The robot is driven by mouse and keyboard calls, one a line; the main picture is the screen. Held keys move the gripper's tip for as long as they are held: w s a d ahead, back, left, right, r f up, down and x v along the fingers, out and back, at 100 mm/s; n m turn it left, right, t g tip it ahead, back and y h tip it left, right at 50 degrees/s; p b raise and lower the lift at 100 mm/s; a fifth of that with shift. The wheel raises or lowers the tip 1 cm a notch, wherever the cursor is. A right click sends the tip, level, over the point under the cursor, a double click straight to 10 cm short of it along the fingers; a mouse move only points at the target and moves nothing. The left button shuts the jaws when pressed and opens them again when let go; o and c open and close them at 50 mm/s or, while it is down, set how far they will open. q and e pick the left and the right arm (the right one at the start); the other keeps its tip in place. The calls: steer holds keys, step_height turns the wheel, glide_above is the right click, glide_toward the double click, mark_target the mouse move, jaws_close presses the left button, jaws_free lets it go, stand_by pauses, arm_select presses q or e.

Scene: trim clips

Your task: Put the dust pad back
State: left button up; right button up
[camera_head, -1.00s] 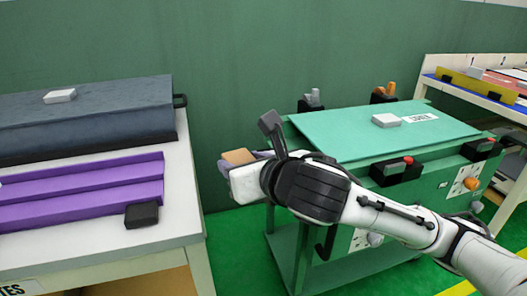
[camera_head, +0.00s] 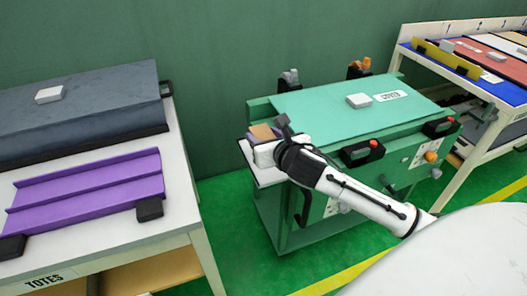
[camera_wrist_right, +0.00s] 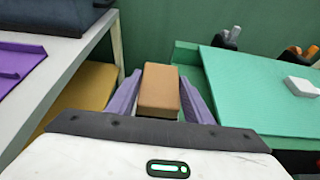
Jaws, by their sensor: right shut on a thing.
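The dust pad appears to be the tan block between the purple-grey fingers of my right gripper (camera_wrist_right: 160,95) in the right wrist view. The tan block (camera_wrist_right: 158,84) is held there, and its top also shows in the head view (camera_head: 262,132). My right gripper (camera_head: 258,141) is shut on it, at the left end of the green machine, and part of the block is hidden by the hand. I cannot tell if the block touches anything below. My left gripper is not in view.
The green machine (camera_head: 320,118) carries a small white block (camera_head: 359,100) and dark clips with red knobs (camera_head: 361,152). A white table (camera_head: 184,207) at left bears a purple ridged piece (camera_head: 90,192) and a dark slab (camera_head: 100,105). A blue-topped table (camera_head: 480,82) stands at right.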

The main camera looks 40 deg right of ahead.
steer(key=shift+f+b, duration=0.55)
steer(key=shift+f, duration=1.85)
steer(key=shift+f, duration=0.1)
steer(key=o, duration=1.1)
steer(key=shift+o, duration=0.2)
